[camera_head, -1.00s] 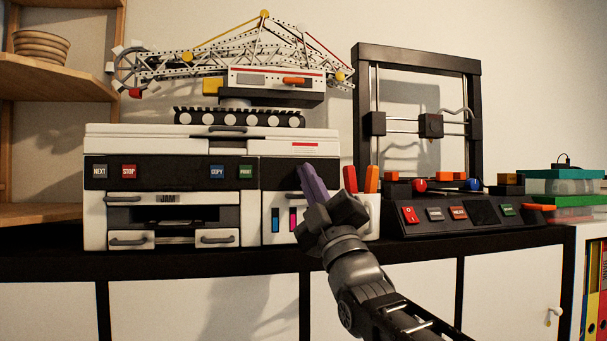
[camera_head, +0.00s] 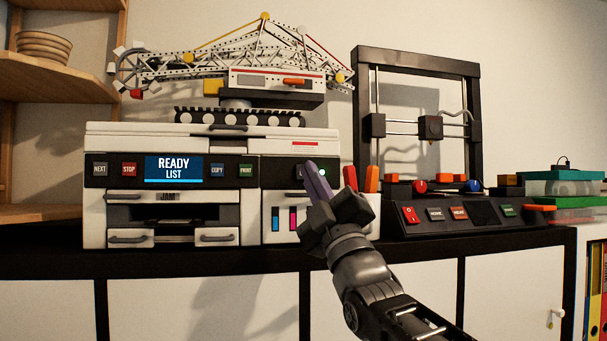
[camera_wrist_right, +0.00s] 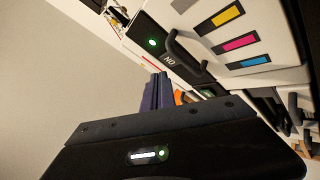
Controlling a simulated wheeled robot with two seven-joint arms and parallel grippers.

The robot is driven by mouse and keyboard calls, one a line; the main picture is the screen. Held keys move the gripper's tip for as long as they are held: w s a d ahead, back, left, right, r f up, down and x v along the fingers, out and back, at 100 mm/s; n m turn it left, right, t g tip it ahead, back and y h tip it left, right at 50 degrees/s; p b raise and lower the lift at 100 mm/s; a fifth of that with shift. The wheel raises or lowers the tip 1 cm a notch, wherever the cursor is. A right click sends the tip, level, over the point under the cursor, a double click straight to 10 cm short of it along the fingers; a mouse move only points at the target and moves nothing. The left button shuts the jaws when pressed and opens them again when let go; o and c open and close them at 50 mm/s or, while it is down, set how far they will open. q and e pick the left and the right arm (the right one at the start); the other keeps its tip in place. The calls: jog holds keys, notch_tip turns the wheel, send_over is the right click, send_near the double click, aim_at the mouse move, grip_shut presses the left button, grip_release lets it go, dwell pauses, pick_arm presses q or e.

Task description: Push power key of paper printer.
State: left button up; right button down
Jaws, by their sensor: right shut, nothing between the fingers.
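The white paper printer (camera_head: 250,215) stands on the black shelf in the head view. Its screen (camera_head: 174,169) is lit blue and reads "READY LIST". A small green light (camera_head: 323,171) glows on its black right-hand panel; a green light also shows in the wrist view (camera_wrist_right: 152,43). My right gripper (camera_head: 316,180) is shut and empty, its purple fingers pointing up at this panel just left of the light. They also show in the wrist view (camera_wrist_right: 157,92). I cannot tell whether they touch the panel. The power key is not clearly visible. My left gripper is not in view.
A black 3D printer (camera_head: 430,215) with its own red switch stands to the right. A crane model (camera_head: 275,80) stands on the paper printer.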

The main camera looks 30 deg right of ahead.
jog(key=s+b, duration=0.1)
jog(key=s+a+b, duration=0.1)
jog(key=s, duration=0.1)
jog(key=s+a+b, duration=0.1)
jog(key=s, duration=0.1)
jog(key=shift+s+b, duration=0.2)
jog(key=shift+b, duration=0.15)
dwell(0.3)
